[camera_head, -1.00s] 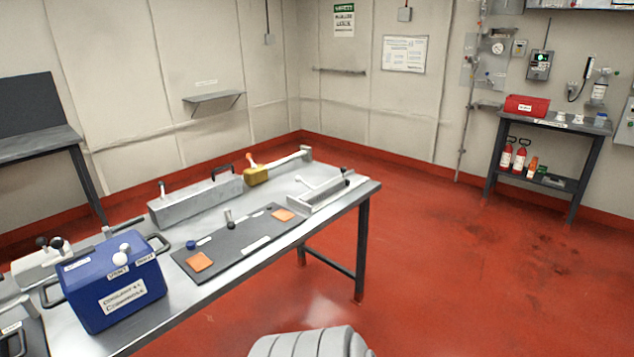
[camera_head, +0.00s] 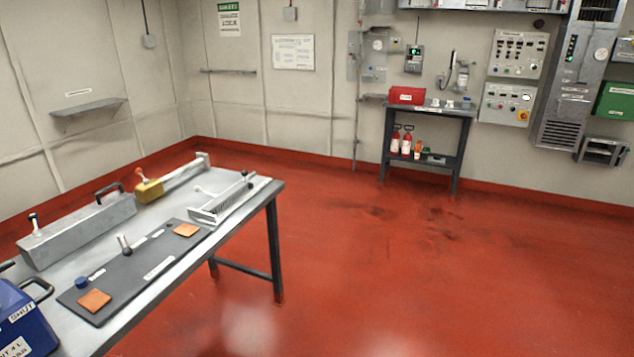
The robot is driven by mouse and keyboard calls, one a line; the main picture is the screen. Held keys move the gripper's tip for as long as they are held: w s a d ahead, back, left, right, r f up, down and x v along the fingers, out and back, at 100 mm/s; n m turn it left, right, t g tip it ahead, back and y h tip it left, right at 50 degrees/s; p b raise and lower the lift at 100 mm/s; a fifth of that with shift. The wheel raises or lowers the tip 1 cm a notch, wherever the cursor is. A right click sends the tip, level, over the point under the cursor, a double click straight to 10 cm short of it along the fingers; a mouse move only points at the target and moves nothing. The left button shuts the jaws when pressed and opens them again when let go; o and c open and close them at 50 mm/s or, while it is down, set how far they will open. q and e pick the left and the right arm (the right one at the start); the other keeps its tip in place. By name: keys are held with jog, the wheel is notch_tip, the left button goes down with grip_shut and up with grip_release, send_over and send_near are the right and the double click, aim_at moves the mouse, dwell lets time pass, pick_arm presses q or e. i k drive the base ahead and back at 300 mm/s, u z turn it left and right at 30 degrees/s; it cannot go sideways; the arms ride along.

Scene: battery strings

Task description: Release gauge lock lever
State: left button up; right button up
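A metal workbench (camera_head: 272,186) stands at the left of the head view. On it, a yellow block with an orange-red lever (camera_head: 148,189) sits at one end of a long metal bar (camera_head: 183,174). The lever stands up from the block. A grey box-shaped fixture (camera_head: 80,232) with a black handle and a small upright lever lies beside it. A pale slotted fixture (camera_head: 222,198) with a dark-tipped handle is near the far right corner. No label identifies the gauge lock lever. Neither gripper is in view.
A dark board (camera_head: 130,264) with orange pads and a short post lies on the bench. A blue box (camera_head: 22,326) is cut off at the left edge. A shelf table with a red box (camera_head: 406,96) stands at the back wall. The red floor (camera_head: 400,270) is clear.

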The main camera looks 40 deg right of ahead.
aim_at(197, 189)
jog(key=z, duration=0.9)
jog(key=i, duration=0.25)
jog(key=z, duration=0.85)
jog(key=i, duration=1.75)
jog(key=u, duration=0.8)
